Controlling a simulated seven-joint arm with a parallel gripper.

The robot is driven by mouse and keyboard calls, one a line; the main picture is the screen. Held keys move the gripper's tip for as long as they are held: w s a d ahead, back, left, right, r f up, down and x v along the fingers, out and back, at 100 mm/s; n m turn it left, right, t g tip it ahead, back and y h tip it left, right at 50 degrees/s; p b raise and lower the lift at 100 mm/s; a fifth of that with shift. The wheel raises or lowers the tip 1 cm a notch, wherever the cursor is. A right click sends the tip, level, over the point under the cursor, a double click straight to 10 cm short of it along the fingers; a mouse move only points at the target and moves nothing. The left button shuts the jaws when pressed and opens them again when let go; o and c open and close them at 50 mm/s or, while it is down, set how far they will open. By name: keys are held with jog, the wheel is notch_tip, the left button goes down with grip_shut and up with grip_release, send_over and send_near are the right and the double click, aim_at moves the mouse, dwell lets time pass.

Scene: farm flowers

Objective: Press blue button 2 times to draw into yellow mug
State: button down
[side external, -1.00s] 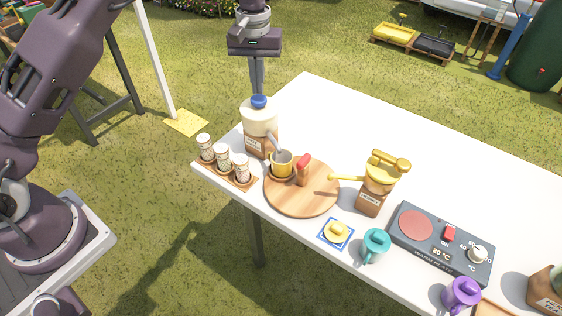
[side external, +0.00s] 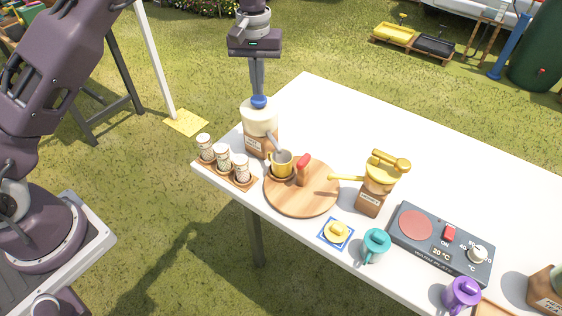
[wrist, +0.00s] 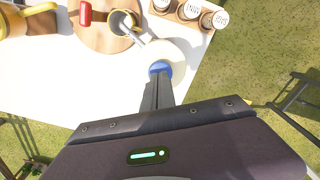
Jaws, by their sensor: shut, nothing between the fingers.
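The blue button (side external: 259,102) sits on top of a cream and wood dispenser (side external: 258,122) at the table's far left end. My gripper (side external: 258,94) is shut and empty, pointing down with its fingertips at the top of the blue button; they look to be touching it. The wrist view also shows the fingertips (wrist: 159,78) over the blue button (wrist: 160,68). The yellow mug (side external: 281,165) stands upright beside the dispenser, under its grey spout (side external: 274,143). In the wrist view the mug (wrist: 122,22) shows partly behind the spout; its contents are not clear.
A round wooden board (side external: 301,200) with a red-topped lever (side external: 303,165) lies right of the dispenser. Several jars stand on a wooden tray (side external: 217,174) in front. A yellow grinder (side external: 380,175), teal mug (side external: 375,246) and warm plate (side external: 440,262) stand farther right. The back of the table is clear.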

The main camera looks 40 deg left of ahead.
jog(key=shift+f, duration=1.2)
jog(key=shift+r, duration=1.3)
jog(key=shift+f, duration=0.1)
dwell(1.4)
